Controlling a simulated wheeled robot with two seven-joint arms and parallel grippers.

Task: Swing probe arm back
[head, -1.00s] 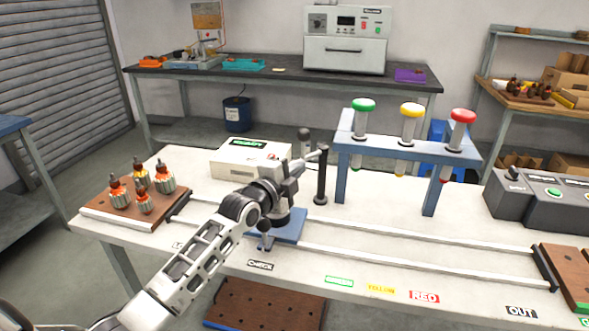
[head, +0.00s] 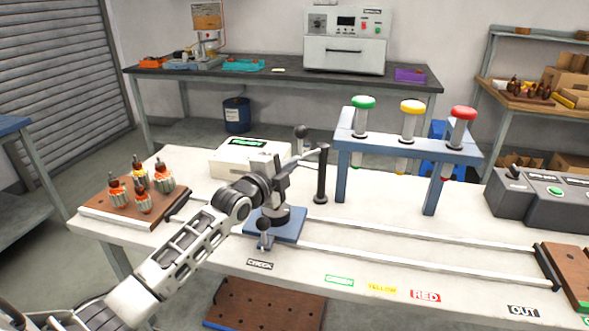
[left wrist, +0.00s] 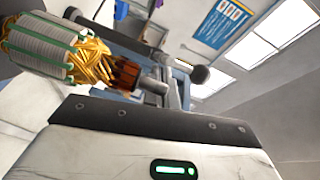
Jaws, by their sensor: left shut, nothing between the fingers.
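The probe arm (head: 309,154) is a thin grey bar reaching left from the top of a dark post (head: 321,178), with a dark ball knob (head: 301,132) standing near it. A dark ball also shows in the left wrist view (left wrist: 200,74). My left gripper (head: 280,172) is shut and empty, just left of the bar and over the blue-based check stand (head: 290,226). I cannot tell whether it touches the bar. An armature with gold windings (left wrist: 92,58) lies close in the left wrist view; my gripper hides it in the head view. My right gripper is not in view.
A white box (head: 235,158) stands behind the gripper. A wooden tray (head: 95,212) with several armatures is at left. A blue rack (head: 345,180) with green, yellow and red-topped plungers stands at right. Rails (head: 400,262) run right along the table, with free white surface around them.

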